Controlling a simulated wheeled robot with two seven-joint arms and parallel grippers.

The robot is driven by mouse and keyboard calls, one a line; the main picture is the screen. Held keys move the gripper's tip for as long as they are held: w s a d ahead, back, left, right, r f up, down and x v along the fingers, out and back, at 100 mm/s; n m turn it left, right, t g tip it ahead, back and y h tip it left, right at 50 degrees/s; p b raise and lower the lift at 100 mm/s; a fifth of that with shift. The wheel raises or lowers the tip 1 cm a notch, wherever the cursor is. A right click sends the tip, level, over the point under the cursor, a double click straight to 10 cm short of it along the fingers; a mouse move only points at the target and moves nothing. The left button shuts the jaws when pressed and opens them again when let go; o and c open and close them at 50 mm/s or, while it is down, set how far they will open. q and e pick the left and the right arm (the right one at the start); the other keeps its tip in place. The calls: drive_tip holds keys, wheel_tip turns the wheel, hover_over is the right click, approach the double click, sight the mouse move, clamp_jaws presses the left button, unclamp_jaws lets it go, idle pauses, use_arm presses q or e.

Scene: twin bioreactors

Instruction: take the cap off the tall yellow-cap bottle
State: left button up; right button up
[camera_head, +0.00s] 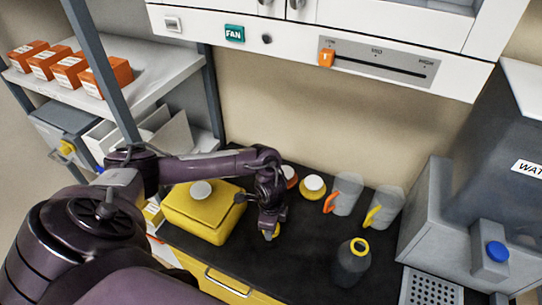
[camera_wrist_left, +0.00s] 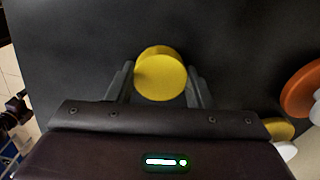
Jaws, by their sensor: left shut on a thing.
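My left gripper (camera_head: 268,232) is low over the dark bench, left of centre in the head view. In the left wrist view its fingers (camera_wrist_left: 160,88) are shut on a round yellow cap (camera_wrist_left: 160,75), one finger on each side. A sliver of this cap (camera_head: 277,230) shows beside the fingers in the head view. Dark bench surface surrounds the cap in the wrist view, and no bottle body shows under it. A dark bottle (camera_head: 350,268) with a yellow ring at its top stands upright to the right, apart from the gripper. My right gripper is not in view.
Behind the gripper are a white-and-yellow round item (camera_head: 313,186) and an orange-and-white one (camera_head: 289,174). Two clear jugs (camera_head: 347,195) (camera_head: 386,210) stand to the right. A yellow box (camera_head: 203,215) is left. A grey machine (camera_head: 440,215) bounds the right side.

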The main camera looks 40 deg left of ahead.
use_arm(q)
drive_tip(key=shift+f, duration=0.15)
drive_tip(key=o, duration=1.1)
drive_tip(key=shift+r, duration=0.7)
wheel_tip(320, 180, up, 5)
drive_tip(key=shift+w+r+b, duration=0.1)
drive_tip(key=shift+r+b, duration=0.05)
drive_tip(key=shift+b, duration=0.3)
wheel_tip(320, 180, up, 6)
drive_tip(key=shift+f+p, duration=0.1)
drive_tip(key=shift+p, duration=0.95)
